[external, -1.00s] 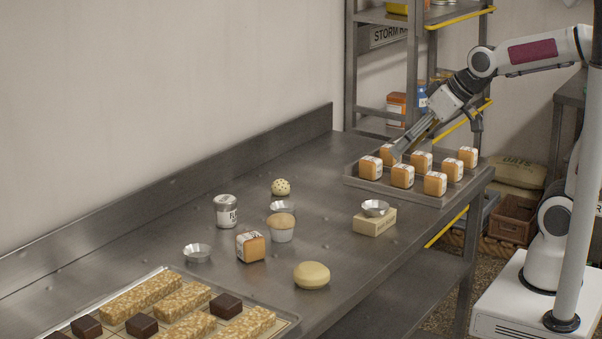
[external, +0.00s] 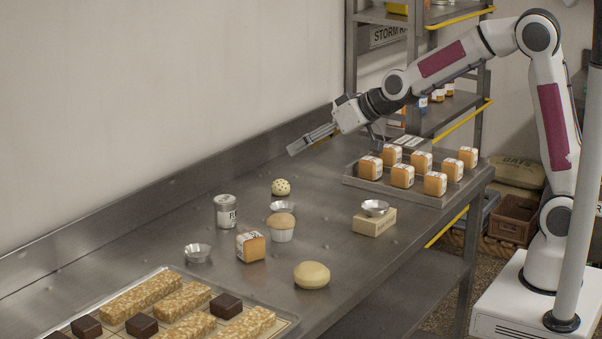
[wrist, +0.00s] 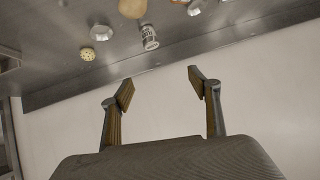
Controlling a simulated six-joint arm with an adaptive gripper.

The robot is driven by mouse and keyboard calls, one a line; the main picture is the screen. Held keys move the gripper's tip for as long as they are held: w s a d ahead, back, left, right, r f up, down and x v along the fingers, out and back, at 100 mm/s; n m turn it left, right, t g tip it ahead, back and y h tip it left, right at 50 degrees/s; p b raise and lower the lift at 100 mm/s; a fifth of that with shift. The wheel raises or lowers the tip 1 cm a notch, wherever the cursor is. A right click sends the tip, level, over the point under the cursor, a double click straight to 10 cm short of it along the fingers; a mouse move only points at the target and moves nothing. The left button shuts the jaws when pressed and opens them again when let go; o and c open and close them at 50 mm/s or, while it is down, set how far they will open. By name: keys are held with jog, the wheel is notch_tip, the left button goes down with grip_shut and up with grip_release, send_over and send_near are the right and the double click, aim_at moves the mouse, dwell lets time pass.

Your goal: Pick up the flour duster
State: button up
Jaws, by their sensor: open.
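The flour duster (external: 227,212) is a silvery can with a white label, the visible letters starting "FL". It stands upright on the steel counter, and in the wrist view it shows at the top (wrist: 149,38). My gripper (external: 297,147) is in the air above the back of the counter, to the right of the duster and higher than it. In the wrist view its two fingers (wrist: 161,82) are spread with nothing between them. The duster lies beyond the fingertips, apart from them.
A speckled ball (external: 281,187), metal cups (external: 198,252), a muffin (external: 281,227), a wrapped orange block (external: 250,246) and a round bun (external: 311,275) stand near the duster. A tray (external: 410,191) of orange blocks is at right, a pastry tray (external: 160,278) at front left. A backsplash (external: 160,200) runs behind.

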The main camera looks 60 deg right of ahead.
jog(key=w+a+f+m+t+h, duration=0.1)
jog(key=w+a+f+t+h, duration=0.15)
jog(key=w+f, duration=0.7)
jog(key=h, duration=0.1)
send_near(234, 209)
jog(key=shift+m, duration=0.4)
jog(key=x, duration=0.4)
jog(key=shift+w+a+r, duration=0.1)
jog(key=shift+w+r, duration=0.15)
jog(key=shift+w, duration=0.1)
jog(key=shift+w+f+h, duration=0.2)
jog(key=shift+f+h, duration=0.25)
jog(key=shift+f, duration=0.2)
jog(key=shift+x, duration=1.3)
jog(key=shift+w, duration=0.1)
jog(key=shift+r+x, duration=0.1)
jog(key=shift+x, duration=1.15)
jog(key=shift+r+x, duration=0.15)
jog(key=shift+x, duration=1.1)
jog(key=shift+w+a, duration=0.1)
jog(key=shift+w, duration=0.05)
